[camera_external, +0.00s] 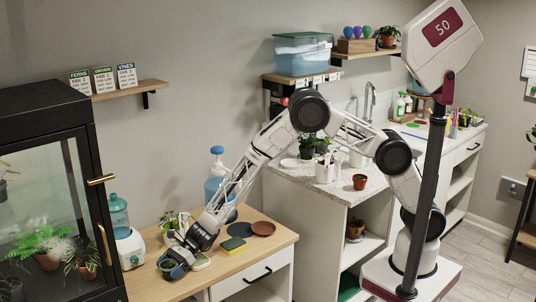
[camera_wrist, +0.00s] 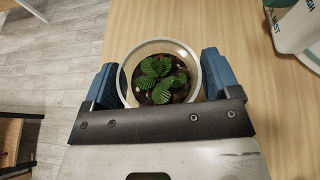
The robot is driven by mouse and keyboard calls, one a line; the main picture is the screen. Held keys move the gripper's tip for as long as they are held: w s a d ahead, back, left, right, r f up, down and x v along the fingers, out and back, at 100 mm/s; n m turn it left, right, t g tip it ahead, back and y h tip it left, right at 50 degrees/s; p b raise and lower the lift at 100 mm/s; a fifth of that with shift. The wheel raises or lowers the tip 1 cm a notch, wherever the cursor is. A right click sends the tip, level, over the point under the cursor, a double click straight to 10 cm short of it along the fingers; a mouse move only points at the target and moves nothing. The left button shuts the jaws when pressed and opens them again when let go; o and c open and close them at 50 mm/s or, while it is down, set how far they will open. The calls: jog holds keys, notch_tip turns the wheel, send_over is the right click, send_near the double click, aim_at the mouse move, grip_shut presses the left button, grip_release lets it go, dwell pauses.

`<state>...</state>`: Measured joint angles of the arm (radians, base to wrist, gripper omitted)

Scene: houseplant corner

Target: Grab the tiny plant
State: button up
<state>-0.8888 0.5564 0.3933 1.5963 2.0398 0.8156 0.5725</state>
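The tiny plant (camera_wrist: 160,78) has small, toothed dark green leaves and grows in dark soil in a round, pale, see-through pot (camera_wrist: 126,88). In the wrist view it stands between the two blue fingers of my gripper (camera_wrist: 160,80), one finger on each side close against the rim. I cannot tell whether the fingers press on the pot or only surround it. In the outside view my gripper (camera_external: 172,266) is low at the front left of the wooden table; the plant is mostly hidden there. The near side of the pot is hidden behind the gripper body.
A white and teal bottle (camera_external: 128,240) stands left, beside the glass cabinet (camera_external: 50,190). A blue spray bottle (camera_external: 217,180) stands behind.

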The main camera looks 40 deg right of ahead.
aim_at(169, 267)
jog(key=c, duration=0.6)
jog(key=shift+r, duration=0.1)
jog(key=shift+c, duration=0.2)
jog(key=shift+r, duration=0.7)
notch_tip(169, 267, up, 2)
jog(key=shift+r, duration=0.1)
jog(key=s+d, duration=0.3)
jog(key=d, duration=0.1)
jog(key=s+d, duration=0.3)
jog(key=d, duration=0.2)
jog(key=s+d+r, duration=0.1)
jog(key=s+d, duration=0.1)
jog(key=d, duration=0.2)
jog(key=shift+s+d, duration=0.2)
jog(key=shift+s, duration=0.2)
jog(key=shift+r, duration=0.1)
